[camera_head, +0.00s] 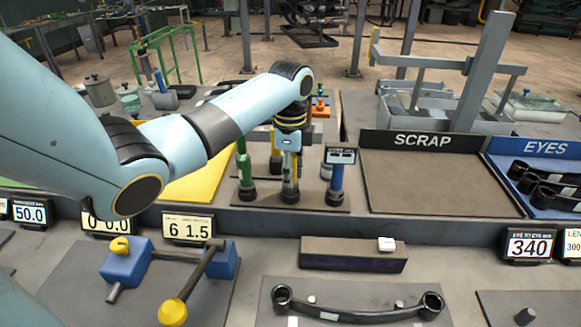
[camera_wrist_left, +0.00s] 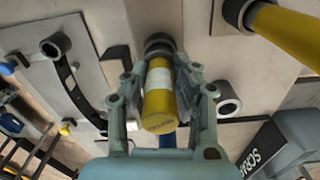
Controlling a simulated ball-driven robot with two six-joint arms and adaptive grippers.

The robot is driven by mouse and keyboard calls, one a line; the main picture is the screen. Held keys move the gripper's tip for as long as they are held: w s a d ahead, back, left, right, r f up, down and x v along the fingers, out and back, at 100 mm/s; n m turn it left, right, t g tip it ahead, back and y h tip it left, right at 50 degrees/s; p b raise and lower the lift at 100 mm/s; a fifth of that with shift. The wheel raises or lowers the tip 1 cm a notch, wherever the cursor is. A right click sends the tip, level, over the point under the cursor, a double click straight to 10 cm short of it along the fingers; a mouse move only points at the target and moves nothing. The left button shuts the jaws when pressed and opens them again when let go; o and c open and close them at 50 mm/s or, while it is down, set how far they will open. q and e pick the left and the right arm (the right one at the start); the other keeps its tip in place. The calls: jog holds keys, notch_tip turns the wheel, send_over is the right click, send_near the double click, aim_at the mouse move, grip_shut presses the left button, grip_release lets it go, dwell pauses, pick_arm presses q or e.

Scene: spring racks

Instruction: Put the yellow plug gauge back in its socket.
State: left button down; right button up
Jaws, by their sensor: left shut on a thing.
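My left gripper (camera_head: 290,153) comes down from above and is shut on the yellow plug gauge (camera_head: 290,174). The gauge stands about upright between a green gauge (camera_head: 243,168) and a blue gauge (camera_head: 337,182). Its lower end is at a dark round socket (camera_head: 290,197) on the rack plate; I cannot tell how deep it sits. In the left wrist view the fingers (camera_wrist_left: 162,108) flank the yellow gauge (camera_wrist_left: 158,100), with a pale band around it and a dark ring at its far end. My right gripper is not in view.
The scrap tray (camera_head: 425,185) and the blue eyes tray (camera_head: 530,150) lie to the right. A leaf spring (camera_head: 358,315) with two eyes lies in front. A blue fixture with a yellow-knobbed lever (camera_head: 187,290) stands front left. A dark block (camera_head: 352,254) lies between.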

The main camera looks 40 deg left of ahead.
pick_arm(q)
jog(key=shift+f+b, duration=0.3)
jog(key=shift+f, duration=0.3)
jog(key=c, duration=0.5)
grip_release()
jog(key=shift+r+p, duration=0.8)
jog(key=shift+r, duration=3.2)
